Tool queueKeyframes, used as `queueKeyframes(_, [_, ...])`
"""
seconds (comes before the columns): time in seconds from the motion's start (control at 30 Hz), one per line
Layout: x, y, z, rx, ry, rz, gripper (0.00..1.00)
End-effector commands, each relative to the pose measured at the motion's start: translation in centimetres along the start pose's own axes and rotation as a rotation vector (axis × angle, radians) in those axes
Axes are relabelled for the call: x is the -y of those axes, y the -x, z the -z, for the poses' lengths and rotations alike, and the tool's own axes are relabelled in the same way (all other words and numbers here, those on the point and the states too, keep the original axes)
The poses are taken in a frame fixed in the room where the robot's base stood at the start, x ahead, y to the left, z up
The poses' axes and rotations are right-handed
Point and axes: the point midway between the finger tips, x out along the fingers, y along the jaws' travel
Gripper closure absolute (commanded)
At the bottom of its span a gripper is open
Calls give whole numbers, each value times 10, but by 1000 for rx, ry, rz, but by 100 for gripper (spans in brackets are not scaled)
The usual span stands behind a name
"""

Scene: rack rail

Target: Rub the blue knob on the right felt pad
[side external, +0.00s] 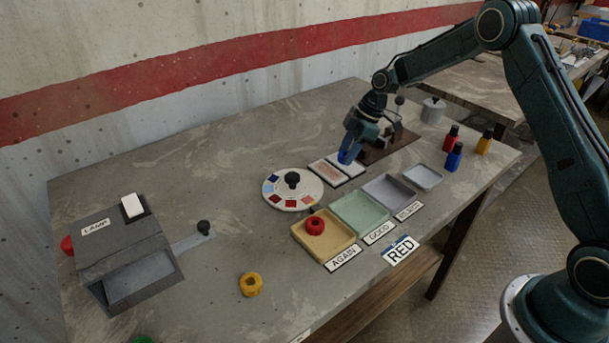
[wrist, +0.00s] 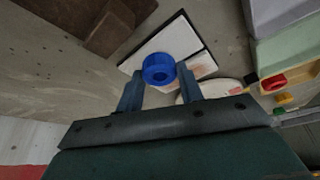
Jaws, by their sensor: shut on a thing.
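My gripper (side external: 357,140) reaches down over the two felt pads and is shut on the blue knob (side external: 345,158). In the wrist view the ring-shaped blue knob (wrist: 158,64) sits between the two fingertips (wrist: 158,82). The right felt pad (side external: 355,168) is pale, and the knob is at it; I cannot tell whether they touch. The left felt pad (side external: 326,174) beside it has reddish smears. In the wrist view the pale pad (wrist: 172,38) lies behind the knob, and the smeared pad (wrist: 203,66) is to its right.
A round colour dial (side external: 280,198) with a black knob stands left of the pads. Yellow (side external: 335,246), green (side external: 372,220) and grey trays are in front; a red knob (side external: 315,225) sits in the yellow one. A brown wooden base (side external: 400,147) is close right of the pads.

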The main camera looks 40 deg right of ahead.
Motion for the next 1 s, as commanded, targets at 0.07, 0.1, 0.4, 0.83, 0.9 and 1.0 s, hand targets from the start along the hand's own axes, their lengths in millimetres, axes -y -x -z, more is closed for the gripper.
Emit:
queueKeyframes(0.07, [0, -1, 0, 0, 0, 0, 81])
queueKeyframes(0.1, [0, -1, -1, 0, 0, 0, 81])
queueKeyframes(0.4, [0, -4, -2, 0, 0, 0, 81])
queueKeyframes(0.83, [0, -4, -1, 0, 0, 0, 38])
queueKeyframes(0.9, [0, -3, -1, 0, 0, 0, 38])
queueKeyframes(1.0, [0, -4, -2, 0, 0, 0, 38])
